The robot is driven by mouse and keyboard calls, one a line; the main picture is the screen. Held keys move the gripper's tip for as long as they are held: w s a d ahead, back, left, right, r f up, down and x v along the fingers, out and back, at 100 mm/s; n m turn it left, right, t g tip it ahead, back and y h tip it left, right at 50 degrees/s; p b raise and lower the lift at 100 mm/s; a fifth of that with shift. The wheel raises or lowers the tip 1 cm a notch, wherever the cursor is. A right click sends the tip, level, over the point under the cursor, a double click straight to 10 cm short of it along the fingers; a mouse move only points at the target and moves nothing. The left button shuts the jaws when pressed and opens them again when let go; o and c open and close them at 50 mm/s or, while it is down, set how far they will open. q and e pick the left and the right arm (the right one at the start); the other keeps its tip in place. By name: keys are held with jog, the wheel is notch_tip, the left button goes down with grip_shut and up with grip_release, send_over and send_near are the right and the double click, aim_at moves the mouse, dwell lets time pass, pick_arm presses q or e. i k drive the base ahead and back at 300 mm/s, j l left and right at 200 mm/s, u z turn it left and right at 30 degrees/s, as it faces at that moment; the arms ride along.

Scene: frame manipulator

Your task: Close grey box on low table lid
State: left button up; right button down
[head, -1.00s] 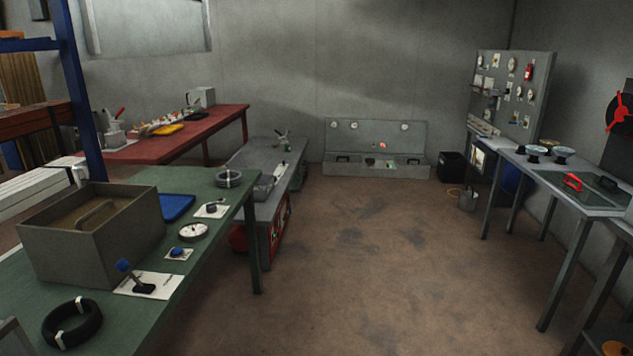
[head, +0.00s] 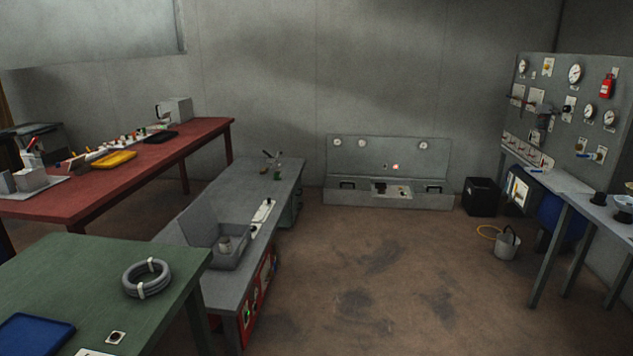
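A small grey box (head: 232,258) sits on the low grey table (head: 268,177) left of centre, beyond the green table. Its lid (head: 198,218) stands raised on the left side, so the box is open. A small light round object (head: 224,244) shows inside it. Neither of my grippers is in view.
A green table (head: 100,257) with a coiled ring (head: 147,278) and a blue tray (head: 32,338) is at the near left. A red table (head: 165,157) stands behind. A bucket (head: 507,244) and black bin (head: 481,196) are at right. The middle floor is clear.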

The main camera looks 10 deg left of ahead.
aim_at(196, 219)
jog(key=i, duration=2)
jog(key=i+u, duration=0.45)
jog(key=i+l+u, duration=0.25)
jog(key=i+u, duration=0.5)
jog(key=u, duration=0.15)
jog(key=i+l+u, duration=0.15)
jog(key=i+u, duration=0.25)
jog(key=i+l+u, duration=0.2)
jog(key=u, duration=0.25)
jog(key=i+l+u, duration=0.25)
jog(key=u, duration=0.2)
jog(key=l, duration=0.1)
